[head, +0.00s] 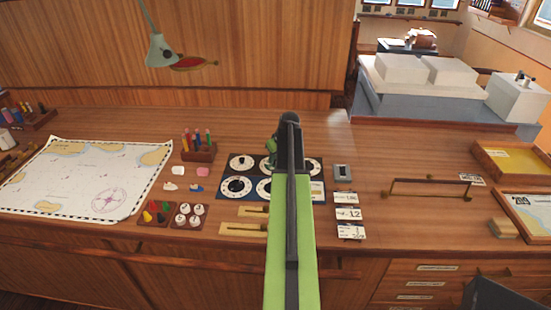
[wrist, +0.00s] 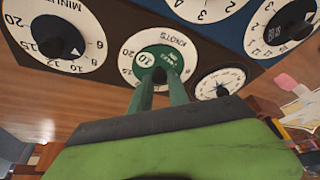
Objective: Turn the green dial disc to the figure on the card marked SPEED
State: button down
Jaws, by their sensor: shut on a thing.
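The green dial disc (wrist: 147,59) shows in the wrist view, inside a white ring (wrist: 126,70) lettered KNOTS. A pale patch on the disc carries a figure that looks like 10. My gripper (wrist: 160,76) has its two green fingers shut on the dark knob at the disc's middle. In the head view my arm hides most of this dial. Three white cards lie to the right of the dial panel: an upper card (head: 344,198), a middle card (head: 347,213) and a lower card (head: 351,232). I cannot read which one says SPEED.
Other dials crowd the panel, such as a MINUTES dial (wrist: 58,40) and a small compass-like dial (wrist: 220,82). A pen holder (head: 199,152) stands left of the panel. A brass rail (head: 430,182) rises to the right. Bare wood lies behind the panel.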

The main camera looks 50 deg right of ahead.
jog(key=shift+s, duration=0.1)
jog(key=c, duration=1.3)
grip_release()
jog(key=shift+o, duration=0.2)
jog(key=p+v, duration=1.6)
jog(key=v, duration=0.1)
jog(key=shift+r, duration=0.2)
jog(key=shift+a, duration=0.1)
